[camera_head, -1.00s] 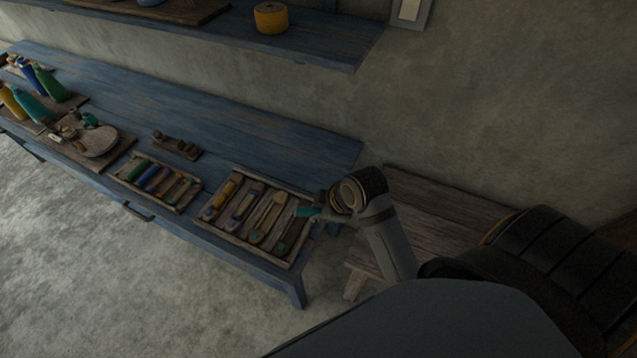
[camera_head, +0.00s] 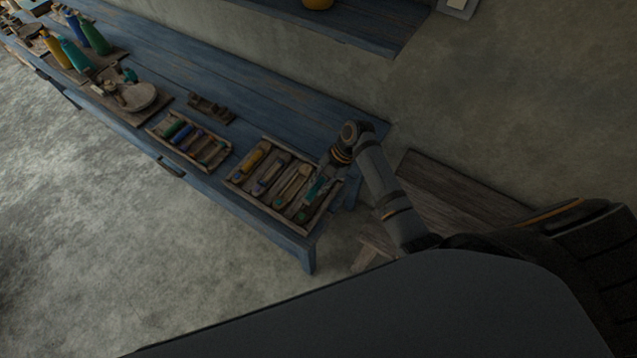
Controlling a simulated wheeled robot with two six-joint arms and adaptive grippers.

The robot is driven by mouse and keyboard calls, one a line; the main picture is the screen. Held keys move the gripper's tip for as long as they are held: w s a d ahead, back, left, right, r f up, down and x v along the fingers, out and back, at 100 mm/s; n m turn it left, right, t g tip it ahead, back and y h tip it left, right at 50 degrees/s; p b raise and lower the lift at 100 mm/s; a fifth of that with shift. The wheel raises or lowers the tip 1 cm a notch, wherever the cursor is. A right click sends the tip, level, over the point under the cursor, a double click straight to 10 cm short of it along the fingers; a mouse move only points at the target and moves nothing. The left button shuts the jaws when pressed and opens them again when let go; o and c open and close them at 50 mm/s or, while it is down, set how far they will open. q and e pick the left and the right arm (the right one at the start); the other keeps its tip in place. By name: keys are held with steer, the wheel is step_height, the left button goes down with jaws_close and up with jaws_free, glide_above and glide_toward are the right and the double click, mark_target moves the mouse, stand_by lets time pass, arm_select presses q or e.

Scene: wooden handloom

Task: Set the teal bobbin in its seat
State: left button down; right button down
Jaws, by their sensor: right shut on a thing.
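My right gripper (camera_head: 322,178) is over the right end of the larger wooden tray (camera_head: 246,194), its fingers pointing down. It is shut on the teal bobbin (camera_head: 315,188), which looks steeply tilted over the rightmost compartment. I cannot tell whether the bobbin touches the tray. The seat under the teal bobbin is small, dark and partly hidden by the gripper. My left gripper is not in view.
A smaller tray (camera_head: 160,130) with green, blue and other bobbins lies left of the larger tray on the blue bench (camera_head: 275,112). A wooden stool (camera_head: 465,195) is at the right.

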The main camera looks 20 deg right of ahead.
step_height(320, 180, down, 6)
steer(key=b, duration=0.4)
steer(key=shift+s, duration=0.15)
steer(key=c, duration=1.2)
jaws_free()
steer(key=shift+f, duration=0.1)
steer(key=shift+o, duration=0.2)
